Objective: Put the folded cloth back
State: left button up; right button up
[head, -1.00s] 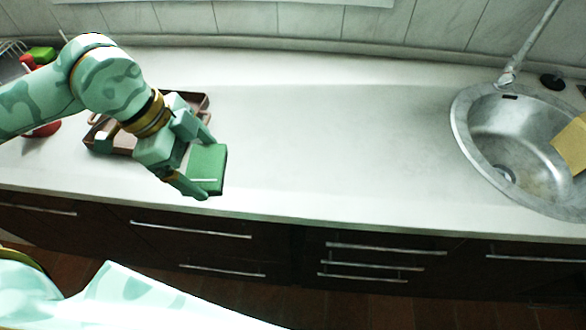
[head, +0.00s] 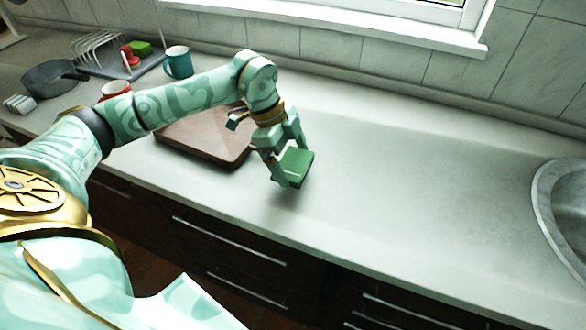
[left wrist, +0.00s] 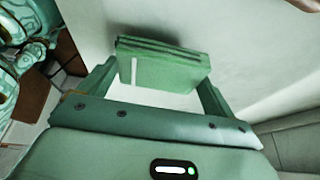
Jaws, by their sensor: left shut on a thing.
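The folded cloth (head: 297,164) is a small dark-green folded block. In the left wrist view the cloth (left wrist: 165,65) shows its stacked layers and a short pale stripe. My left gripper (head: 288,160) is shut on it, with one finger on each side of the cloth in the left wrist view (left wrist: 157,90). It holds the cloth over the pale counter, just right of a brown tray (head: 190,143). The gap between cloth and counter is hard to judge. My right gripper is not in view.
At the back left stand a dish rack (head: 97,50) with green and red things, a teal mug (head: 178,63), a red mug (head: 113,90) and a dark pan (head: 50,80). A steel sink (head: 548,205) is at the right edge. The counter between tray and sink is clear.

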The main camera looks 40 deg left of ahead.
aim_at(287, 159)
pick_arm(q)
jog(key=f, duration=0.2)
jog(key=f+b, duration=0.1)
jog(key=shift+w+f, duration=0.2)
jog(key=shift+f, duration=0.2)
jog(key=shift+r, duration=0.2)
jog(key=o, duration=0.7)
jog(key=shift+f, duration=0.15)
jog(key=p+v, duration=0.3)
jog(key=v, duration=0.9)
